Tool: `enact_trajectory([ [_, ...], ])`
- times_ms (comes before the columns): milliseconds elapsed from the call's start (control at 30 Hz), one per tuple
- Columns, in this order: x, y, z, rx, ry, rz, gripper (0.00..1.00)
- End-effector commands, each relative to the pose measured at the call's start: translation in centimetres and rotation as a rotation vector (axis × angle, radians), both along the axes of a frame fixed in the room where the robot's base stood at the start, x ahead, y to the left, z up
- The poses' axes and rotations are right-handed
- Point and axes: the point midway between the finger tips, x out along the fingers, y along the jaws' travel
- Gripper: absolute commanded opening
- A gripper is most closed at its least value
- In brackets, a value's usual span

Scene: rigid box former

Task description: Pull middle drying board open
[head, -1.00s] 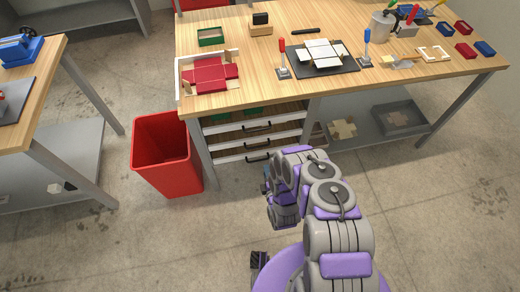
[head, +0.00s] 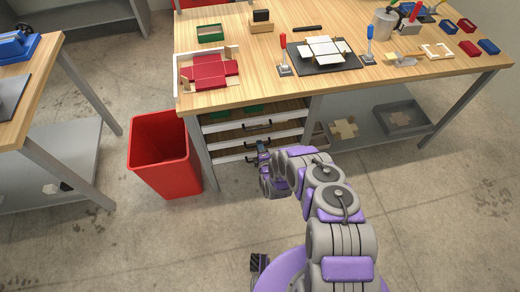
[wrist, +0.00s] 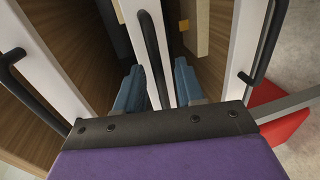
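The drying boards sit stacked under the workbench as white-fronted shelves with black bar handles. In the head view the middle board's front (head: 226,143) shows beside my gripper (head: 262,149), which hides part of the stack. In the wrist view, turned sideways, the middle board's black handle (wrist: 150,45) runs between the two blue fingers of my gripper (wrist: 157,70). The fingers are apart, one on each side of the handle, with gaps visible; contact cannot be seen. The neighbouring handles show at left (wrist: 18,72) and right (wrist: 264,45).
A red bin (head: 160,150) stands on the floor left of the boards. The workbench top (head: 240,93) overhangs the boards. A grey lower shelf (head: 375,145) lies to the right. The floor before the bench is clear.

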Motion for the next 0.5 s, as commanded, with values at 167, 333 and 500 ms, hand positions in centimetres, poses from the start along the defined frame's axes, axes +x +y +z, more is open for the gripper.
enact_trajectory([
  [167, 0.19, 0.07, -0.01, 0.0, 0.0, 0.0, 0.38],
  [333, 0.16, 0.07, -0.03, 0.0, 0.001, 0.0, 0.35],
  [500, 0.15, 0.06, -0.02, 0.0, 0.001, 0.0, 0.19],
])
